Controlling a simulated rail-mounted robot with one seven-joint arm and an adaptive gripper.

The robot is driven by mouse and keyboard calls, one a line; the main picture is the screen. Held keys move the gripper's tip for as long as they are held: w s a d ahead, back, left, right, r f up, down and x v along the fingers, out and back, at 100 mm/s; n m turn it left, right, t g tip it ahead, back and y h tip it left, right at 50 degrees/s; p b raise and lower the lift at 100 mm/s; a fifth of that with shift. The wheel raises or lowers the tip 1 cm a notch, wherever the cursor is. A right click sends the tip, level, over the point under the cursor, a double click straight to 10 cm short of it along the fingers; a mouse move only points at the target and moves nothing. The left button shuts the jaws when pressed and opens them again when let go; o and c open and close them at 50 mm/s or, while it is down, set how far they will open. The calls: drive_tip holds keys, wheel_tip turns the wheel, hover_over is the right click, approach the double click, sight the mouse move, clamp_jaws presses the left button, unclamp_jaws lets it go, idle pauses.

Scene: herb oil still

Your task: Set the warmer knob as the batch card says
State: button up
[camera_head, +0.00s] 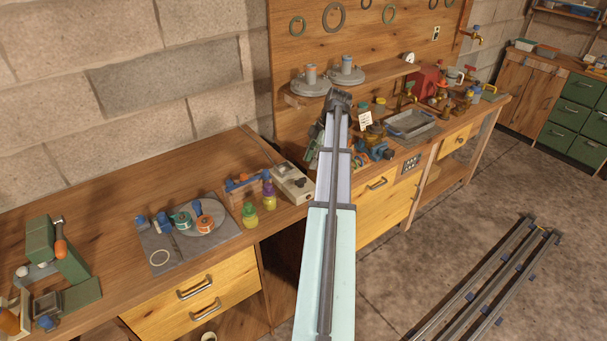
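My arm reaches up the middle of the camera_head view, over the workbench. Its dark far end (338,99) is where my gripper seems to be, but the fingers cannot be made out. A small white card (365,118), possibly the batch card, stands just right of that end; its writing is too small to read. A pale box-shaped device (293,184) sits on the bench left of my arm, with small dark details on top. I cannot tell whether it is the warmer. No warmer knob or its setting can be made out; my arm hides part of the bench.
Yellow-green bottles (250,215) stand left of the pale device. A grey mat (157,250) with reels and tools lies further left. A metal tray (410,123) and brass fittings crowd the right bench. A shelf (385,75) carries grey discs. Rails (490,280) lie on the floor.

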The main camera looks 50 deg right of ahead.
sight(303, 178)
drive_tip(key=p+x, duration=0.2)
drive_tip(key=x, duration=0.5)
drive_tip(key=shift+a+f, duration=0.1)
drive_tip(key=shift+f, duration=0.25)
clamp_jaws()
